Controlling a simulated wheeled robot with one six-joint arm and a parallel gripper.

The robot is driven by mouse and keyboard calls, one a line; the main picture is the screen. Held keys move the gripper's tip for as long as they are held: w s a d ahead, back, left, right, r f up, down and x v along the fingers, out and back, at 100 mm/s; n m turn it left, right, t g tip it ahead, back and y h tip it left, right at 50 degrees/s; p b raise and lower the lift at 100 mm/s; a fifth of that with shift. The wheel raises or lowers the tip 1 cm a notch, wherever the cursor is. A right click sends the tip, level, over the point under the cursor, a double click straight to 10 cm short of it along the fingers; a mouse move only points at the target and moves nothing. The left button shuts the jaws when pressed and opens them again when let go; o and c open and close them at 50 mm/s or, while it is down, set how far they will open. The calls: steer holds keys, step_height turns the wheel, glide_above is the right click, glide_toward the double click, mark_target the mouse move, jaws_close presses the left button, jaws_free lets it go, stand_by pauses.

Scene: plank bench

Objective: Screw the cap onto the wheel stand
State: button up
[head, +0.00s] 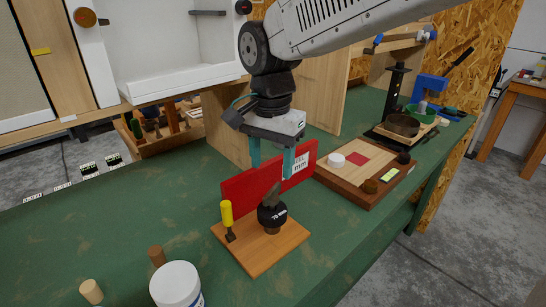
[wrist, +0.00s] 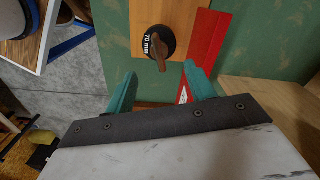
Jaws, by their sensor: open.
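The wheel stand is a wooden board (head: 262,250) on the green bench; its board also shows in the wrist view (wrist: 178,15). A round black piece marked 70 mm (head: 272,216), likely the cap, sits on a short wooden post on the board. It has a brown wing-shaped grip on top and also shows in the wrist view (wrist: 152,33). Whether it is threaded down cannot be told. My gripper (head: 272,172) is open and empty, pointing down above and slightly behind the black piece. In the wrist view the grip lies just beyond the fingertips (wrist: 160,78), not between them.
A yellow-handled tool (head: 227,214) stands upright on the board's left. A red panel (head: 245,188) stands along its back edge. A wooden tray (head: 345,188) with small round pieces lies to the right. A white jar (head: 176,284) and wooden pegs stand at the front left.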

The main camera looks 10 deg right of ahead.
mark_target(272, 189)
step_height(272, 189, down, 7)
steer(key=shift+f, duration=0.2)
stand_by(0.3)
steer(key=c, duration=1.1)
steer(key=shift+m, duration=1.5)
steer(key=shift+c, duration=0.3)
steer(key=shift+m, duration=1.4)
steer(key=shift+m, duration=1.4)
